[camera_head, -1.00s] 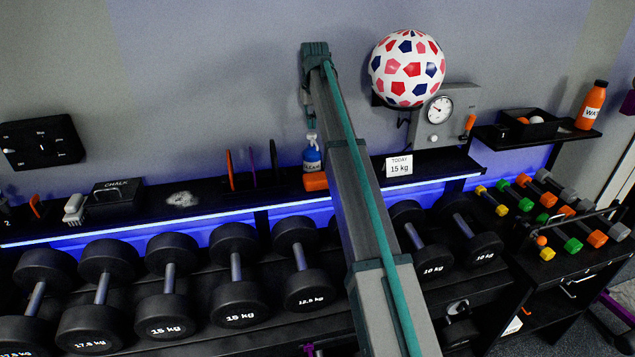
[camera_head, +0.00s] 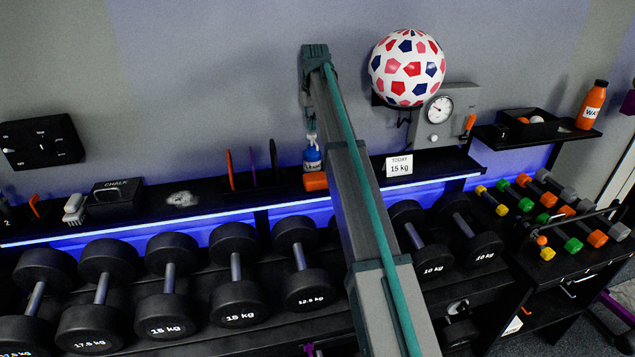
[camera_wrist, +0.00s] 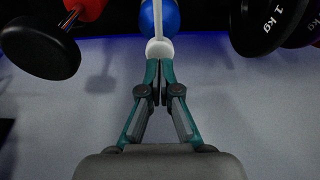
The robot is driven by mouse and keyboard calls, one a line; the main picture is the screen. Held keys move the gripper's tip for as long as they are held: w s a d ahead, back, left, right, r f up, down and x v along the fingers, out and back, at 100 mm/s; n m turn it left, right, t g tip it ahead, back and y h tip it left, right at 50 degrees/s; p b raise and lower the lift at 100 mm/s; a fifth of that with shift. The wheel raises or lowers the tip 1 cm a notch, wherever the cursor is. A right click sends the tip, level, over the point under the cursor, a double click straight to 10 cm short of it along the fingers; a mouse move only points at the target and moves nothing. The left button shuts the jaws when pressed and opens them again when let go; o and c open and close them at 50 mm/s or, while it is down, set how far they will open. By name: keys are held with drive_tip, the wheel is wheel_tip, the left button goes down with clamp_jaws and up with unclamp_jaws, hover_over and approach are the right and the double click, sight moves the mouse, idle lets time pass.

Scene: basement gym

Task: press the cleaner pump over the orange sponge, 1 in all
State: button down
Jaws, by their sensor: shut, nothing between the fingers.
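The cleaner bottle (camera_head: 312,160) is blue with a white pump top. It stands at the back of the black shelf, partly hidden by my arm. The orange sponge (camera_head: 316,181) lies just in front of the bottle's base, low under the pump. My gripper (camera_wrist: 157,72) is shut and empty, fingertips together at the white pump head (camera_wrist: 159,48) in the wrist view. They look to be touching it or very close. The blue bottle (camera_wrist: 166,14) shows beyond the pump. In the head view my gripper hangs above the bottle, mostly behind my arm.
Thin upright discs (camera_head: 252,166) stand left of the bottle. A "TODAY 15 kg" card (camera_head: 399,166) stands to its right, below a ball (camera_head: 407,68) on the wall. Heavy dumbbells (camera_head: 235,270) line the rack below the shelf.

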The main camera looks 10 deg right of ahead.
drive_tip(key=shift+f, duration=1.45)
drive_tip(key=shift+r, duration=0.1)
drive_tip(key=shift+r+p, duration=0.65)
drive_tip(key=shift+r, duration=0.95)
drive_tip(key=shift+r, duration=0.1)
wheel_tip(320, 180, up, 6)
drive_tip(key=p, duration=0.3)
drive_tip(key=shift+f, duration=0.2)
